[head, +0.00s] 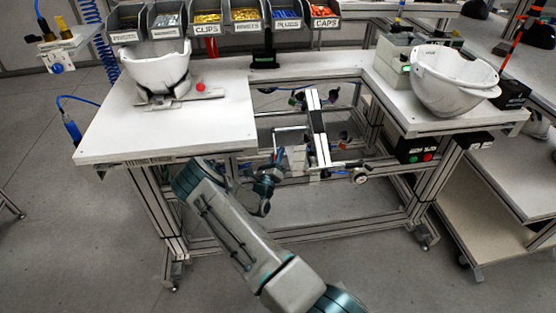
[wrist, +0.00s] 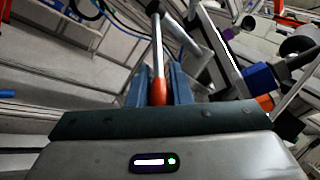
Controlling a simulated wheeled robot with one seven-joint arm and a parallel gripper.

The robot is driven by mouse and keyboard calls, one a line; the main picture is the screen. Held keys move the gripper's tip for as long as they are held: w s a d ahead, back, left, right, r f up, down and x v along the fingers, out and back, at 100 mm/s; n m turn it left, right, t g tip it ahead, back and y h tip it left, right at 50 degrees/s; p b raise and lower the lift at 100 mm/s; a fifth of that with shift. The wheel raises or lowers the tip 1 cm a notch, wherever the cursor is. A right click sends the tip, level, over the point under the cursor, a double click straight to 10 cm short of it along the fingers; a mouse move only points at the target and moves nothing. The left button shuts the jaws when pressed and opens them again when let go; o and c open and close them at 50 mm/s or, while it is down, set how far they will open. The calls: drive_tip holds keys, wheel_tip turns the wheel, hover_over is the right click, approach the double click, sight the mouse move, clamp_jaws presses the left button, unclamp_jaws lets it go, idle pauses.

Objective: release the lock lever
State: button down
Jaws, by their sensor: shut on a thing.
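The lock lever (wrist: 158,88) shows in the wrist view as a pale metal rod with an orange-red grip at its near end. My gripper (wrist: 156,76) has its blue fingers on both sides of that orange grip and is shut on it. In the head view my gripper (head: 271,175) reaches into the open frame below the worktable, left of a black-and-white bar (head: 318,128). The lever cannot be made out clearly there. The lever's far end and pivot are hard to tell in the wrist view.
A white shell (head: 158,70) sits on a fixture on the left tabletop (head: 110,130). Another white shell (head: 448,85) stands at the right. Labelled bins (head: 207,24) line the back. Frame bars and a blue-purple part (wrist: 262,78) lie close to the right of my fingers.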

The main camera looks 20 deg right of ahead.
idle(0.3)
drive_tip(key=c, duration=1.3)
unclamp_jaws()
drive_tip(key=b+v, duration=0.1)
drive_tip(key=v, duration=1.3)
drive_tip(key=shift+f, duration=0.1)
drive_tip(key=shift+w, duration=0.1)
